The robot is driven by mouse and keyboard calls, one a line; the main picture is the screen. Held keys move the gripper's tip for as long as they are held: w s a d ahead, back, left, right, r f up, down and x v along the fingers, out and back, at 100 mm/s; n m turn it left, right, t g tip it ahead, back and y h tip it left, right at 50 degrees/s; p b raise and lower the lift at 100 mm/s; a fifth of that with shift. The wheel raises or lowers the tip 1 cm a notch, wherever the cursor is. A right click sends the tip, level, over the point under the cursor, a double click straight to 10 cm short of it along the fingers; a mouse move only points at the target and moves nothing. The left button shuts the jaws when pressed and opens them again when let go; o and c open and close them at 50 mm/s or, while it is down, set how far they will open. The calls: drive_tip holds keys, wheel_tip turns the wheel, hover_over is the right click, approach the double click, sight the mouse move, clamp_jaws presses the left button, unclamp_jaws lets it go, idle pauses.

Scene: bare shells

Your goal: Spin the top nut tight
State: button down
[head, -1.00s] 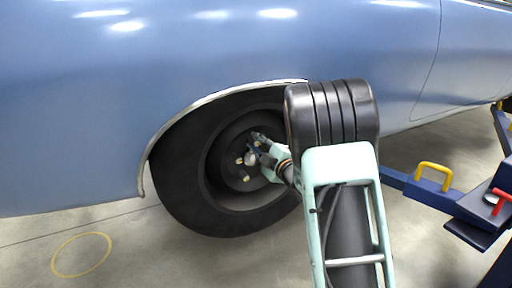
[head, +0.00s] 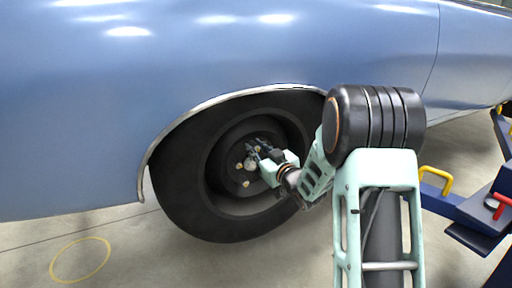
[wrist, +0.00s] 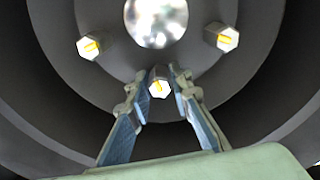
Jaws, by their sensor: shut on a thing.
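The wheel (head: 183,185) sits in the arch of a blue car, with a shiny round hub centre (head: 250,164) and several pale nuts around it. In the wrist view one nut (wrist: 159,83) with a yellow centre sits between the fingertips of my gripper (wrist: 160,78), below the bright hub centre (wrist: 155,18). My gripper (head: 259,149) reaches the upper part of the hub in the head view and is shut on that top nut, which its fingers hide there. Other nuts show at left (wrist: 88,47) and right (wrist: 228,37) in the wrist view.
The blue car body (head: 230,60) and wheel arch lip lie close above my gripper. A blue lift arm with a yellow handle (head: 436,177) and a red handle (head: 502,197) stands at right. A yellow ring (head: 80,260) marks clear floor at left.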

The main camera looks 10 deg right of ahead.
drive_tip(key=shift+m+p, duration=0.6)
drive_tip(key=shift+m, duration=1.4)
drive_tip(key=c, duration=1.7)
unclamp_jaws()
drive_tip(key=shift+c, duration=0.2)
drive_tip(key=shift+s, duration=0.15)
drive_tip(key=v, duration=1.1)
drive_tip(key=shift+s, duration=0.35)
drive_tip(key=shift+d, duration=0.15)
